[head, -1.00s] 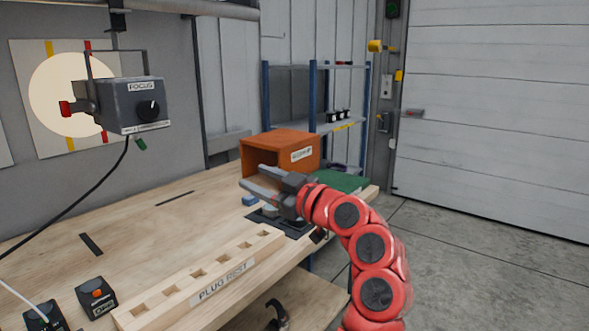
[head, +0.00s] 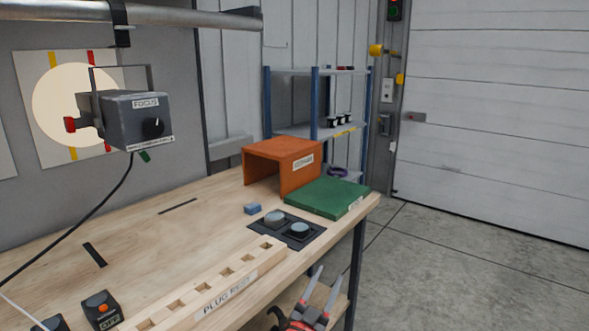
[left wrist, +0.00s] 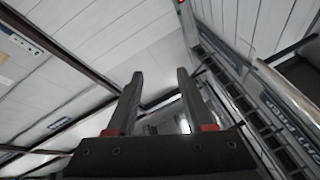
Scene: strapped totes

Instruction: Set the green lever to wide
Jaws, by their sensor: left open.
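The green lever (head: 145,156) sticks out under the grey lamp box marked FOCUS (head: 138,119), which hangs at the upper left of the head view. It is small and points down to the right. The box has a black knob (head: 152,128) and a red part (head: 70,124) on its left. A round patch of light (head: 72,98) falls on the wall sheet behind it. My left gripper (head: 328,274) is open and empty, low beside the bench's front edge, far from the lever. Its two open fingers also show in the left wrist view (left wrist: 157,82). My right gripper is out of view.
The bench (head: 150,240) holds a plug rest (head: 225,285), an orange open box (head: 283,158), a green board (head: 325,197), a blue block (head: 252,208) and a switch box (head: 102,308). A black cable (head: 85,225) hangs from the lamp. A rail (head: 180,20) runs above.

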